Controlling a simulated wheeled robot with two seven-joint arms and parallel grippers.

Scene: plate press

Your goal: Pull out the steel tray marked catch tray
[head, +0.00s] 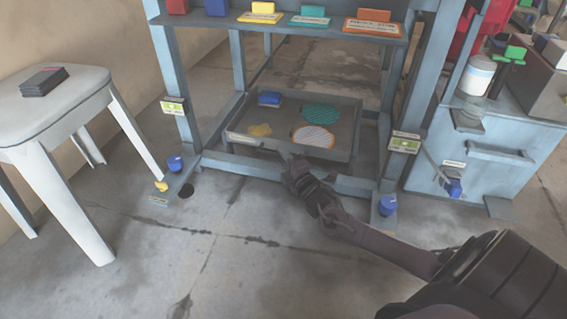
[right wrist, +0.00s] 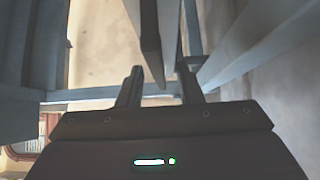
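The steel tray (head: 340,151) is a shallow grey tray low inside the blue press frame. It holds a blue block, a yellow piece, a green round piece and a pale striped disc with an orange rim. A small label shows on its front, too small to read. My right gripper (head: 292,163) is at the tray's front edge, near its middle. In the right wrist view the two fingers (right wrist: 158,84) are apart, with a thin grey plate edge between them, which looks like a tray wall. Contact cannot be told. My left gripper is not in view.
A white stool (head: 60,110) with a dark box stands at left. Blue frame posts (head: 178,85) flank the tray, with a shelf of coloured blocks above. Blue-capped feet (head: 387,205) stick out in front. A blue cabinet (head: 490,150) is at right. The floor in front is mostly clear.

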